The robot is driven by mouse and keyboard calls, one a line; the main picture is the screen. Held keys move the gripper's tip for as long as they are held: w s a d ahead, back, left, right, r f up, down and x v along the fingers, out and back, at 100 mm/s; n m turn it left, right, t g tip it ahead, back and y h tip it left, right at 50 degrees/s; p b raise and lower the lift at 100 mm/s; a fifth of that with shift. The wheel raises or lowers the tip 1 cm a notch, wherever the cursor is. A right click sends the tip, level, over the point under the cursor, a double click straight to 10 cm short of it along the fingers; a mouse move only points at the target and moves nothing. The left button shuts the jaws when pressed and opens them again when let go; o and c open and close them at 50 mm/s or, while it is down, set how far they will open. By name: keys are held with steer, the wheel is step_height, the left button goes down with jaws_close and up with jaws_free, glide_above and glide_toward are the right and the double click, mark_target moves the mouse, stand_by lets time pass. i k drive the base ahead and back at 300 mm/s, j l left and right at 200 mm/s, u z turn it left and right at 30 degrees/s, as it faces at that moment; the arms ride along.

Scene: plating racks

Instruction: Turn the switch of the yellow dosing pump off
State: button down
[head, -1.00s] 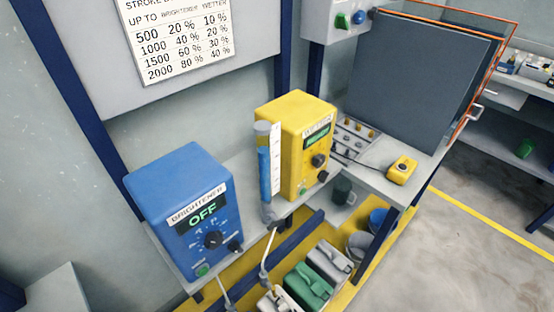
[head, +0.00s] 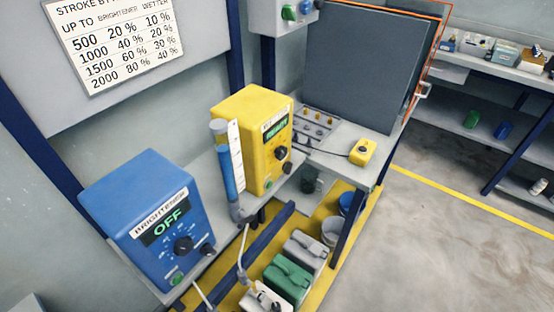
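The yellow dosing pump (head: 238,131) stands on the grey bench in the middle of the head view. Its front faces right and carries a label, a lit green display (head: 277,131), a black knob (head: 281,153) and a second dark knob (head: 287,168) lower down. A green button (head: 268,184) sits at its lower front. The display text is too small to read surely. My gripper is not in view.
A blue brightener pump (head: 140,219) showing OFF stands nearer on the left. A blue-filled measuring tube (head: 226,165) stands between the pumps. A yellow pendant box (head: 363,152) lies on the bench to the right. Canisters stand below. The floor at right is clear.

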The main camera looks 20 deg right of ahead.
mark_target(286, 167)
steer(key=i+l, duration=0.2)
steer(key=l, duration=0.15)
steer(key=i+l, duration=0.15)
steer(key=l, duration=0.25)
steer(key=i+l, duration=0.2)
steer(key=l, duration=0.15)
steer(key=i+l, duration=0.2)
steer(key=l, duration=0.2)
steer(key=u, duration=0.05)
